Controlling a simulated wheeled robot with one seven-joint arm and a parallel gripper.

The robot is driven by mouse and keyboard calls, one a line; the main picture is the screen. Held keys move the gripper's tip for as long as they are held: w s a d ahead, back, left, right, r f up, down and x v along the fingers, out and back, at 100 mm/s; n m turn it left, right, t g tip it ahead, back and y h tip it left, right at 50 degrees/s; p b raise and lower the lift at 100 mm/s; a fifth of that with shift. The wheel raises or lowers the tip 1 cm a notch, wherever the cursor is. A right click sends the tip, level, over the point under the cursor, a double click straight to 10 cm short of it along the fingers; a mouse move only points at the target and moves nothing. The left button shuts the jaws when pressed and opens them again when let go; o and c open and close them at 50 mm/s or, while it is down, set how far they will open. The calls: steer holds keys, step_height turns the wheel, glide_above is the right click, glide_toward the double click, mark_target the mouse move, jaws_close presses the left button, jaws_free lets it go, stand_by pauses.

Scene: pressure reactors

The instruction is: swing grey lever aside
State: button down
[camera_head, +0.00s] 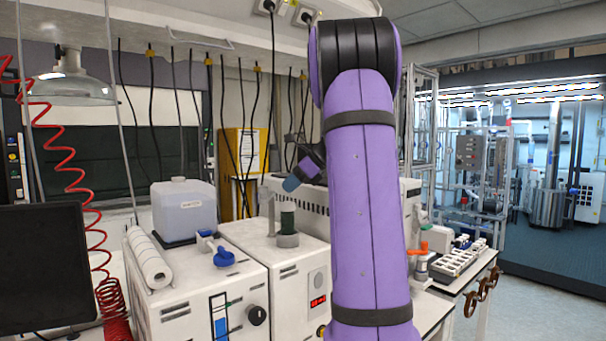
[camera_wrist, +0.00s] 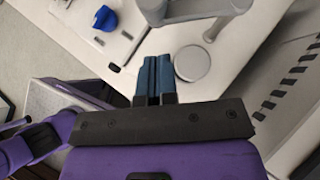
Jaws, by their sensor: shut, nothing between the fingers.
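My gripper (camera_wrist: 154,65) is shut, with its two blue fingers side by side and nothing between them. A pale round disc (camera_wrist: 192,63) shows right of the fingers. Contact with the bar cannot be told.
A blue knob (camera_head: 224,257) sits on the left white instrument (camera_head: 205,293), beside a white roll (camera_head: 149,258) and a translucent canister (camera_head: 184,208). My purple arm hides the middle of the bench. Black cables hang behind. An orange-topped valve (camera_head: 418,250) stands right of my arm.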

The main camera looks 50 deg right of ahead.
mark_target(261, 187)
steer(key=shift+w+a, duration=0.5)
steer(key=shift+w, duration=0.4)
steer(key=shift+w+a, duration=0.5)
steer(key=shift+w, duration=0.35)
steer(key=shift+a, duration=0.1)
steer(key=w+a+m+h, duration=0.1)
steer(key=m, duration=0.1)
steer(key=w+a+m+t+h, duration=0.1)
steer(key=w+m+h, duration=0.1)
steer(key=shift+w+a+m, duration=0.1)
steer(key=shift+a+m, duration=0.2)
steer(key=shift+a, duration=0.1)
steer(key=shift+w+a, duration=0.2)
steer(key=shift+w, duration=0.45)
steer(key=shift+w+a, duration=0.15)
steer(key=shift+w, duration=0.45)
